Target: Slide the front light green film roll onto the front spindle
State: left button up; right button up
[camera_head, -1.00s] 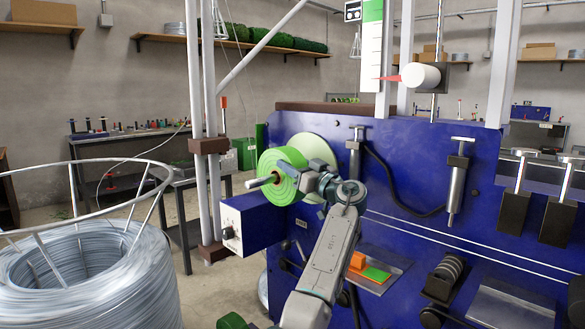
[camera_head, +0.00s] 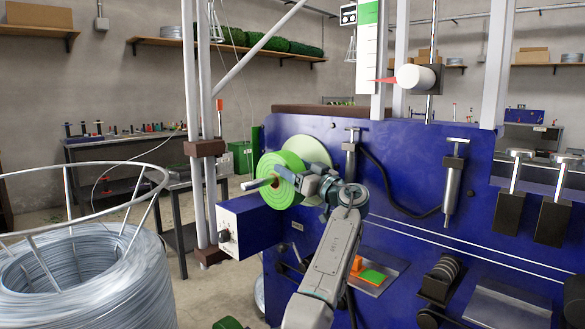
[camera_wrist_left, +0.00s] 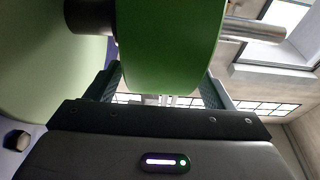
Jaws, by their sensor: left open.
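The light green film roll (camera_head: 275,182) sits around the front spindle (camera_head: 257,183), whose grey rod sticks out of the roll's near face at the left. In the left wrist view the roll (camera_wrist_left: 165,45) fills the middle, with the spindle rod (camera_wrist_left: 255,28) out to its right and a dark hub (camera_wrist_left: 90,16) to its left. My left gripper (camera_head: 303,184) is at the roll's right side. Its open fingers (camera_wrist_left: 160,85) stand on either side of the roll. Whether they touch it is unclear. My right gripper is not in view.
A pale green disc (camera_head: 309,151) stands behind the roll on the blue machine panel (camera_head: 330,235). A blue box (camera_head: 250,222) sits just below the spindle. A large wire coil (camera_head: 85,275) stands at the left. Another green roll (camera_head: 228,323) shows at the bottom edge.

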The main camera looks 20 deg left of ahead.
pick_arm(q)
jog(key=b+v, duration=0.1)
jog(key=v, duration=0.8)
jog(key=shift+s+d, duration=0.25)
jog(key=shift+d, duration=0.1)
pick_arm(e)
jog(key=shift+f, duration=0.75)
